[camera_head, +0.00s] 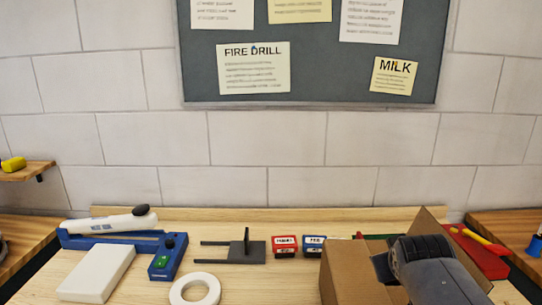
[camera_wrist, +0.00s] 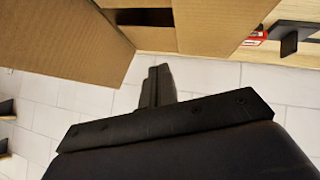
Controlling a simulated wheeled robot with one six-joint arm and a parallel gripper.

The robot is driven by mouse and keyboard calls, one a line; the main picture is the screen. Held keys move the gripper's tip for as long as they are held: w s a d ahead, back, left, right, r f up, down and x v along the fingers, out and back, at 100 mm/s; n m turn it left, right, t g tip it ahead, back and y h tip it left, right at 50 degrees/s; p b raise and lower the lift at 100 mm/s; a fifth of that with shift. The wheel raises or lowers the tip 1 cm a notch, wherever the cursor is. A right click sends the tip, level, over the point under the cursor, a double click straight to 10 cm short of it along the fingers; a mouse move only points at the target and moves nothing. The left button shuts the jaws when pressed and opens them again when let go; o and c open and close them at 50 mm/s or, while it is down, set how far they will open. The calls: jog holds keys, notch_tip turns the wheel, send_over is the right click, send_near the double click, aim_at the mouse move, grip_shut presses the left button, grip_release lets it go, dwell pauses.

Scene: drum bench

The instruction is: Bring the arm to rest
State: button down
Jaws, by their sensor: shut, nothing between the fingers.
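My gripper (camera_wrist: 156,82) shows in the wrist view with its dark fingers together and empty. It points toward an open cardboard box (camera_wrist: 75,38), and I see clear floor around the fingertips. In the head view a grey and black part of my arm (camera_head: 430,268) is at the lower right, in front of the cardboard box (camera_head: 350,275), and hides part of it. The fingers cannot be made out in the head view.
On the bench (camera_head: 260,285) are a blue tool with a white handle (camera_head: 115,222), a white block (camera_head: 97,274), a white ring (camera_head: 195,290), a dark forked bracket (camera_head: 240,250), a red box (camera_head: 285,247) and a blue box (camera_head: 313,246). A red tray (camera_head: 482,257) lies right.

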jog(key=w+f, duration=0.3)
jog(key=shift+w+f, duration=0.4)
notch_tip(320, 180, down, 2)
jog(key=shift+a+f+b, duration=0.1)
jog(key=shift+f+b, duration=0.05)
jog(key=shift+b, duration=0.75)
jog(key=shift+f, duration=0.4)
jog(key=shift+r, duration=0.1)
